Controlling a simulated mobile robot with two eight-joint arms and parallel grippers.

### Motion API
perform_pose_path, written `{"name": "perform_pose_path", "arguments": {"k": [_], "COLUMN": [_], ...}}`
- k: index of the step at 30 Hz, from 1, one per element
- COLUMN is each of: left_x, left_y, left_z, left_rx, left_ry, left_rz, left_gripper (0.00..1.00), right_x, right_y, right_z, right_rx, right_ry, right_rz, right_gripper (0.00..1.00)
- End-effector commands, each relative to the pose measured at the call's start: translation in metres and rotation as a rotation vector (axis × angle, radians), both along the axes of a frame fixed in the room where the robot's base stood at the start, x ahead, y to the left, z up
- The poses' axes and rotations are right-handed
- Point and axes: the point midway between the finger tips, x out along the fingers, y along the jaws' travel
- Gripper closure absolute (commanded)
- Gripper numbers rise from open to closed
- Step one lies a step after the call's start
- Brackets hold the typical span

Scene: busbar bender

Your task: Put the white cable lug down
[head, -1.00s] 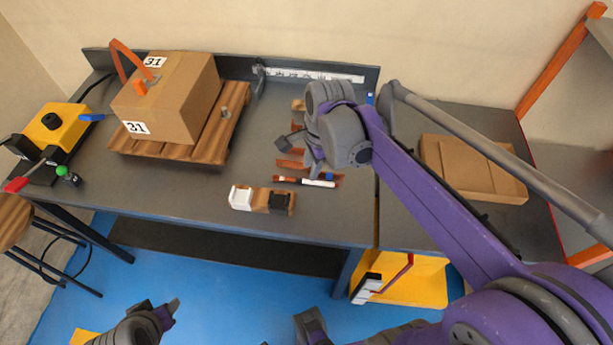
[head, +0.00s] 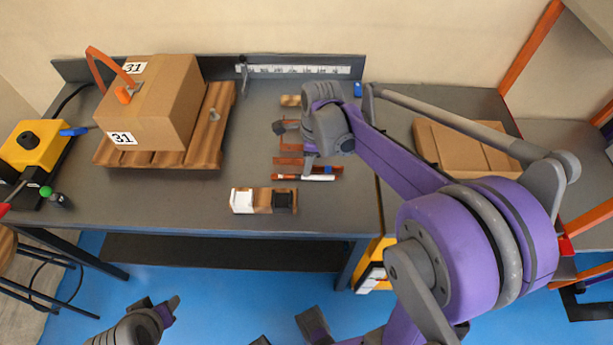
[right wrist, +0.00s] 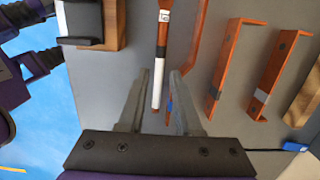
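The white cable lug, a thin copper-coloured piece with a white sleeve (head: 318,178), lies on the grey bench among copper strips. In the right wrist view its white sleeve (right wrist: 157,84) reaches between the fingers. My right gripper (right wrist: 160,76) is open around the sleeve, with gaps at both sides; in the head view it points down at the lug (head: 308,168). A small blue piece (right wrist: 169,108) shows beside the sleeve, near the right finger. My left gripper (head: 172,304) is low at the left, off the bench; its opening is unclear.
Several bent copper strips (right wrist: 222,72) lie beside the lug. A wooden block (head: 264,200) with a white and a black part stands in front. A carton (head: 150,100) on a pallet is at the left; a flat carton (head: 455,150) is at the right.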

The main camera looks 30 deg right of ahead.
Motion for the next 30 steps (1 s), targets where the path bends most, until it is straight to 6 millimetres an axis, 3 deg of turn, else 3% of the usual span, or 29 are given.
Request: {"name": "perform_pose_path", "arguments": {"k": [7,16,17,22,30], "left_x": [0.0,0.0,0.0,-0.001,-0.001], "left_y": [0.0,0.0,0.0,0.0,0.0], "left_z": [-0.003,-0.003,-0.003,-0.003,-0.003], "left_rx": [0.0,0.0,0.0,0.0,0.0], "left_ry": [0.001,0.001,0.001,0.001,0.001], "left_rz": [0.0,0.0,0.0,0.0,0.0], "left_gripper": [0.53,0.53,0.53,0.53,0.53], "right_x": [0.004,0.004,0.004,0.004,0.004], "right_y": [0.006,0.007,0.007,0.007,0.007], "right_z": [-0.036,-0.042,-0.042,-0.042,-0.041], "right_rx": [0.0,0.0,0.0,0.0,0.0], "right_ry": [0.0,0.0,0.0,0.0,0.0], "right_rz": [0.001,0.001,0.001,0.001,0.001], "right_gripper": [0.67,0.67,0.69,0.99,1.0]}}
